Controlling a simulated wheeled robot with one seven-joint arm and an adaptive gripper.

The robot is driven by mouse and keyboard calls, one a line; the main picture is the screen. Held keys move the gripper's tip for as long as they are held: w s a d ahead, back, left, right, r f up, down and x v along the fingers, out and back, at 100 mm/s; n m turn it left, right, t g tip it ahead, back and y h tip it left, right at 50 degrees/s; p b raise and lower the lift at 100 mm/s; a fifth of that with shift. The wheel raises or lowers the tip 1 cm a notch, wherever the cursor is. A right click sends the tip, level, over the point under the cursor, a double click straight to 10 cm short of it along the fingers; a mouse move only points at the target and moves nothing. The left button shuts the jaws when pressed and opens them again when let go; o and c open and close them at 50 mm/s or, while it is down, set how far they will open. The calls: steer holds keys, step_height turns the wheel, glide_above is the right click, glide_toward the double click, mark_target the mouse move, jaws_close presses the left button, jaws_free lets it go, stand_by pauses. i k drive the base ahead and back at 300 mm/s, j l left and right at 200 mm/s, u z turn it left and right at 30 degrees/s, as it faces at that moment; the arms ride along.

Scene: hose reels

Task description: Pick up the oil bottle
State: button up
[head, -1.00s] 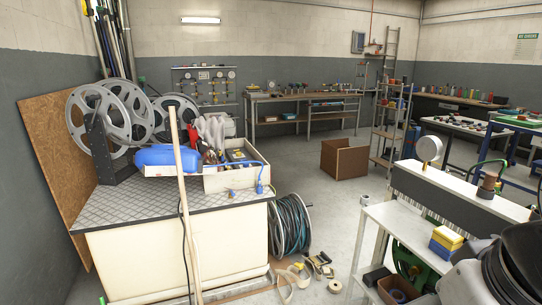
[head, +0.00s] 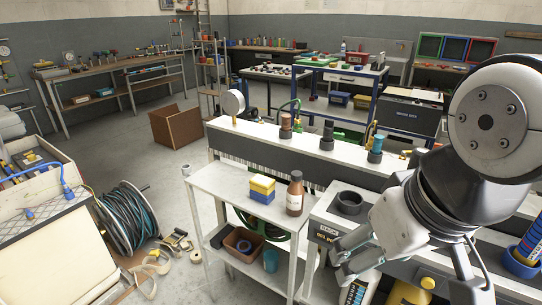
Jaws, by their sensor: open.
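A brown bottle with a dark cap and a pale label (head: 295,196), which looks like the oil bottle, stands upright on the white shelf unit (head: 225,184). It is near the unit's right end, just right of a yellow and blue block (head: 261,190). My gripper (head: 338,259) is at the lower right, lower in the picture and to the right of the bottle, apart from it. Its fingers are spread and appear empty. It overlaps the grey machine box in the picture; its exact distance from the box is hard to tell.
A grey box with a black ring on top (head: 349,203) stands right of the bottle. A long bench with fittings (head: 300,147) runs behind. The lower shelf holds a brown bin (head: 243,242) and a teal cup (head: 270,260). A hose reel (head: 130,218) stands on the floor left.

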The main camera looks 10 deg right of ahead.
mark_target(296, 192)
steer(key=i+z, duration=0.1)
steer(key=i, duration=0.25)
steer(key=i+j+z, duration=0.1)
steer(key=z, duration=0.25)
steer(key=j+z, duration=0.35)
